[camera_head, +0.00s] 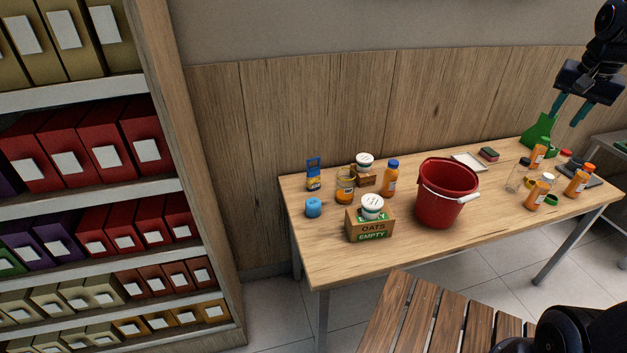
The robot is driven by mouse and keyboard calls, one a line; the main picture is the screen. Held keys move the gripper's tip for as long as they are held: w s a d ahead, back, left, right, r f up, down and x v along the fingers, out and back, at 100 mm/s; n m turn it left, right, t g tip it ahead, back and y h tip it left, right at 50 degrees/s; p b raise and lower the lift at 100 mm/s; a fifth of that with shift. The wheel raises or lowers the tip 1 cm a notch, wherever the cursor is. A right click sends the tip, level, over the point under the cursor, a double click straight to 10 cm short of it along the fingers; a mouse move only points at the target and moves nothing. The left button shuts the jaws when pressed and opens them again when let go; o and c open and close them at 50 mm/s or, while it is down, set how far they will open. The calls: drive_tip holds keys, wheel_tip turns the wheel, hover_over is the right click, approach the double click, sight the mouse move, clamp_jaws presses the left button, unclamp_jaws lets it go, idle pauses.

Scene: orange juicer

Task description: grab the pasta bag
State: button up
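A small blue and yellow package (314,178) stands upright at the back left of the wooden table. It looks most like the pasta bag, but its print is too small to read. My gripper (569,113) is in the upper right, with its two teal fingers spread apart and nothing visible between them. It is far to the right of the package, beside and above a green flared object (538,131) at the table's back right. I cannot tell whether a finger touches that green object.
A red bucket (441,200) stands mid-table. Several orange bottles crowd the right end. A shelf (195,165) stands left; a slatted wooden surface (420,318) is in front.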

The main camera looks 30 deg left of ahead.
drive_tip(key=w+a+f+m, duration=0.1)
drive_tip(key=w+a+f, duration=0.1)
drive_tip(key=w+a, duration=0.45)
drive_tip(key=w+a+f+g+h, duration=0.1)
drive_tip(key=w+a, duration=0.2)
drive_tip(key=a, duration=0.7)
drive_tip(key=w+a+f+m, duration=0.1)
drive_tip(key=w+a+f, duration=0.1)
drive_tip(key=w+a, duration=0.5)
drive_tip(key=m+t+h, duration=0.1)
drive_tip(key=m+h, duration=0.1)
drive_tip(key=m, duration=0.1)
hover_over(313, 173)
drive_tip(key=s+a, duration=0.2)
wheel_tip(313, 173, down, 26)
drive_tip(key=f, duration=0.1)
drive_tip(key=x, duration=0.6)
drive_tip(key=w+x, duration=0.1)
drive_tip(key=x, duration=0.2)
drive_tip(key=shift+f, duration=0.2)
drive_tip(key=shift+c, duration=0.4)
clamp_jaws()
